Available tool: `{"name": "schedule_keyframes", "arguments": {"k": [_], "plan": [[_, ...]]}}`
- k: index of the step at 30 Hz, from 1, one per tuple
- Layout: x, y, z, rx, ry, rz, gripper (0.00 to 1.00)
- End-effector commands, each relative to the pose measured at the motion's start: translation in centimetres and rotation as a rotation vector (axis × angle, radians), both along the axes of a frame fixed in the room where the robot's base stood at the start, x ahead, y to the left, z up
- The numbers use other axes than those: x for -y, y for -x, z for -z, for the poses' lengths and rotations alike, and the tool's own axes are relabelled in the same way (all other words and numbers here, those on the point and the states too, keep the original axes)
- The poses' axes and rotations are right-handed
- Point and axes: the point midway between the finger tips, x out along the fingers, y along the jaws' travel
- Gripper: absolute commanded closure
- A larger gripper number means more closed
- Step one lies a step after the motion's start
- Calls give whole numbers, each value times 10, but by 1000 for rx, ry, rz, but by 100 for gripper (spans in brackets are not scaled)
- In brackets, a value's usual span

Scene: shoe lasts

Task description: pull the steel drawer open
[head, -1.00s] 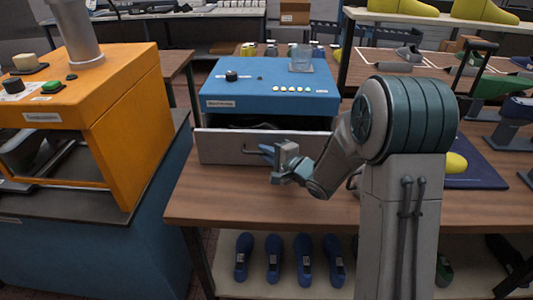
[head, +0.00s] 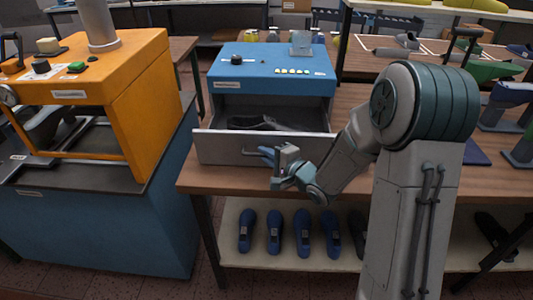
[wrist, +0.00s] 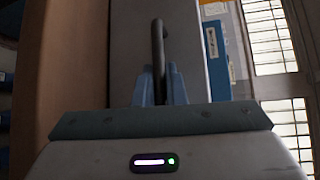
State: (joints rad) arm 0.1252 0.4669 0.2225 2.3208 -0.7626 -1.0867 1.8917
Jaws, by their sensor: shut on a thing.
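The steel drawer (head: 220,148) is in the blue-topped machine (head: 270,68) on the wooden bench. It stands well out from the machine, and a dark shoe-like object (head: 250,123) shows inside it. My gripper (head: 270,155) is at the drawer's front, shut on its dark bar handle (head: 248,152). In the wrist view the handle (wrist: 158,45) runs down between the two blue fingers (wrist: 159,88), with the pale drawer front (wrist: 125,45) behind it. The fingers hide part of the handle.
An orange machine (head: 140,100) stands on a blue cabinet (head: 110,225) at the left. Several blue shoe lasts (head: 303,233) stand on the shelf (head: 340,250) below the bench. Green and blue lasts are at the right. A clear block (head: 301,43) sits on the blue machine.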

Motion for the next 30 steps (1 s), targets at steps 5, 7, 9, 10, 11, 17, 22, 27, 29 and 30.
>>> {"name": "schedule_keyframes", "arguments": {"k": [5,7,9,10,11,17,22,27,29,30], "plan": [[2,-1,0,-1,1,6,100],[2,-1,0,-1,1,6,81],[2,-1,0,-1,0,5,80],[2,-1,0,-1,0,5,80],[2,-1,0,0,1,4,80],[1,1,0,0,0,2,80],[15,13,-3,1,1,4,80],[42,41,-9,0,2,9,80],[53,51,-11,0,2,10,80],[60,59,-13,1,1,10,80]]}}
